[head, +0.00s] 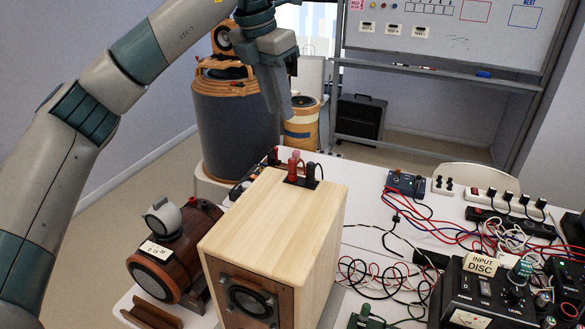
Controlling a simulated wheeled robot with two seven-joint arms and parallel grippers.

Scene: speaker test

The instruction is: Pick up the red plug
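A red plug (293,168) stands upright on a dark terminal plate (300,182) at the back of the top of a pale wooden speaker box (268,212). A black plug (312,173) stands just right of it on the same plate. My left gripper (278,103) points down above and slightly behind the red plug in the picture, clear of it. Its fingers are seen side-on and overlap, so the gap between them cannot be made out. Nothing shows held in it. My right gripper is not in view.
A brown barrel-shaped speaker (172,252) stands left of the box. Red, black and white cables (440,228) spread over the white table (362,205) to the right. An input disc console (490,292) fills the lower right. A large grey drum (235,122) stands behind.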

